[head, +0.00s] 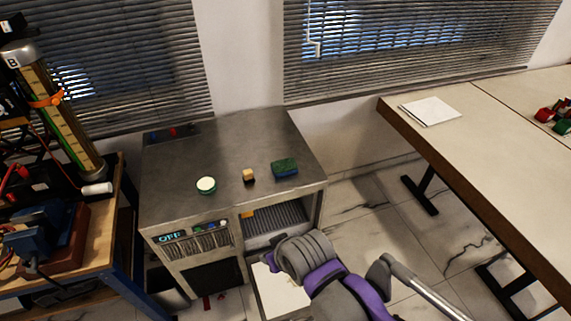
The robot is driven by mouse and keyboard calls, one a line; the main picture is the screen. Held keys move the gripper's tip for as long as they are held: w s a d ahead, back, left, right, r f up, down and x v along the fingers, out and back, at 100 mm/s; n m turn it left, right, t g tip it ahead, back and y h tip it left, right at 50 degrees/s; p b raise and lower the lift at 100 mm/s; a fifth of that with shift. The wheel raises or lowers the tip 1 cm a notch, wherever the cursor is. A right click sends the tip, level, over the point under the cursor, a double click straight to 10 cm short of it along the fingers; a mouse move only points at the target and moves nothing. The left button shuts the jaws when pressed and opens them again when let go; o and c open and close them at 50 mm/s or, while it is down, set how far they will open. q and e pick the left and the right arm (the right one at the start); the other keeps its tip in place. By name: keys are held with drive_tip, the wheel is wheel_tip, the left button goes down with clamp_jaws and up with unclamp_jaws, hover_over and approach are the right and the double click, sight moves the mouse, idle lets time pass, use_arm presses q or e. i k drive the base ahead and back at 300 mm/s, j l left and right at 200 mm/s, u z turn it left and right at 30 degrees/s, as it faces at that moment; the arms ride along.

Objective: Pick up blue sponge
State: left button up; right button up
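A small block that looks like the blue sponge (285,168) lies on the grey metal top of the cabinet, towards its right edge. Its upper face is dark green and its sides look dark bluish. Nothing touches it from above. A purple and grey arm of mine (345,285) rises from the bottom of the head view, in front of the cabinet and below the sponge. No gripper fingers can be made out on it. My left gripper is not in view.
A workbench with a blue vise (38,232) stands left. A long table (490,140) stands right, with floor between.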

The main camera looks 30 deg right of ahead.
sight(287, 167)
drive_tip(key=k+l+u, duration=0.2)
drive_tip(key=l, duration=0.2)
drive_tip(key=l+u, duration=0.15)
drive_tip(key=l, duration=0.3)
drive_tip(key=k+l+u, duration=0.2)
drive_tip(key=l, duration=0.2)
drive_tip(key=l+u, duration=0.15)
drive_tip(key=l, duration=0.25)
drive_tip(key=k+l+u, duration=0.35)
drive_tip(key=l, duration=0.25)
drive_tip(key=l+u, duration=0.15)
drive_tip(key=l, duration=0.2)
drive_tip(key=k+l+u, duration=0.2)
drive_tip(key=l, duration=0.2)
drive_tip(key=l+u, duration=0.45)
drive_tip(key=l, duration=0.55)
drive_tip(key=i+l+u, duration=0.15)
drive_tip(key=l+u, duration=0.2)
drive_tip(key=l, duration=0.4)
drive_tip(key=l+u, duration=0.3)
drive_tip(key=l, duration=0.4)
